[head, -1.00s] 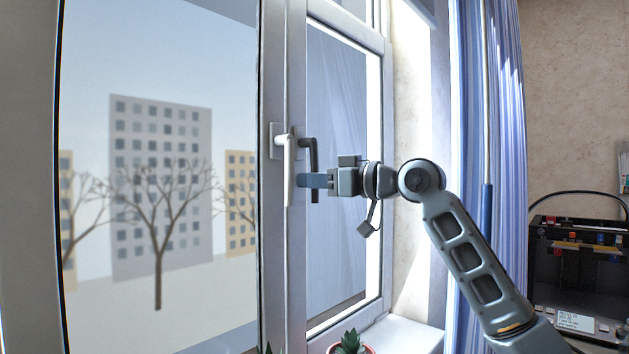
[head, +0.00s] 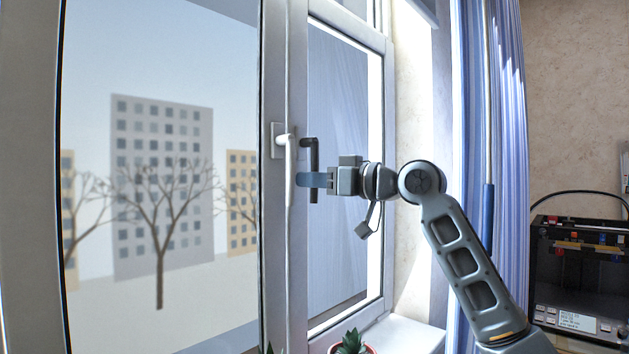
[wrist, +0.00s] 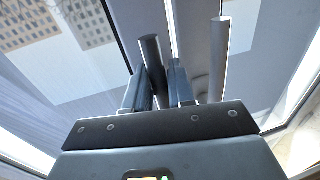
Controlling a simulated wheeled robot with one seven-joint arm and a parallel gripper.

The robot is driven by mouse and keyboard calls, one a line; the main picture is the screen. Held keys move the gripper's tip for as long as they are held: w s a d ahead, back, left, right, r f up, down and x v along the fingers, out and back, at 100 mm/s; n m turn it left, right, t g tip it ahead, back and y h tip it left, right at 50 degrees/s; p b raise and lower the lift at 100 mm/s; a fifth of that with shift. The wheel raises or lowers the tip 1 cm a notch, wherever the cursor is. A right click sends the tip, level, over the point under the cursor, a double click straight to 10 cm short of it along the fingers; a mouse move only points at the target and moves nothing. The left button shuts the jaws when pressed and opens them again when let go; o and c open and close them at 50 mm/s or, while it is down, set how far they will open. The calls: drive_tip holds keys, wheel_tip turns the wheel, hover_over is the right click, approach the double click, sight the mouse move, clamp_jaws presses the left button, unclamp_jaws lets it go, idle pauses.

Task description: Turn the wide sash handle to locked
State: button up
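A white lever handle (head: 290,165) hangs down on the right stile of the left sash, which looks the wider one. A dark lever handle (head: 314,155) hangs down beside it, on the narrower-looking right sash. My gripper (head: 312,180) is level with the lower part of the dark handle, and its blue finger hides part of that handle. In the wrist view the dark handle (wrist: 151,55) stands between my fingers (wrist: 160,92), with a gap towards the right finger, so they look open around it. The white handle (wrist: 220,50) is outside the fingers, to the right.
The right sash's pane (head: 340,230) is behind my gripper. A potted plant (head: 350,343) stands on the sill (head: 410,335) below. A blue striped curtain (head: 508,130) hangs to the right, with a black machine (head: 575,280) beyond it.

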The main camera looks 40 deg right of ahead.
drive_tip(key=shift+o, duration=1.3)
drive_tip(key=shift+s, duration=0.1)
drive_tip(key=b+v, duration=0.2)
drive_tip(key=v, duration=0.5)
drive_tip(key=shift+s, duration=0.3)
drive_tip(key=shift+s+d, duration=0.1)
drive_tip(key=shift+d, duration=0.05)
